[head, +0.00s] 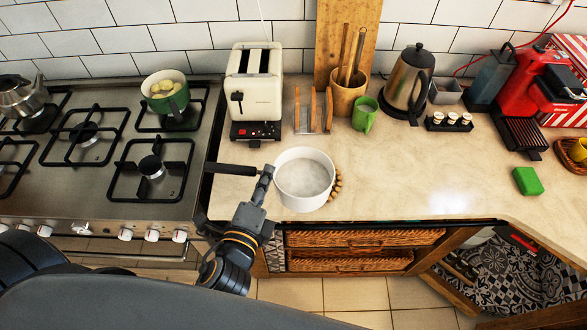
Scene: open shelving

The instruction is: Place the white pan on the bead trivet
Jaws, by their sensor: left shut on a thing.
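The white pan (304,180) is upright over the counter near its front edge, its black handle (231,169) pointing left. The bead trivet (337,186) shows only as a strip of brown beads at the pan's right side; the pan hides the rest. I cannot tell whether the pan touches the trivet or hangs just above it. My left gripper (267,174) is at the pan's left side, where the handle meets the body, and is shut on the pan's handle. My right gripper is not in view.
A gas stove (110,150) with a green pot (165,95) is to the left. A toaster (254,85), toast rack (313,112), green mug (364,115) and kettle (407,85) stand behind the pan. The counter right of the pan is clear up to a green block (527,181).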

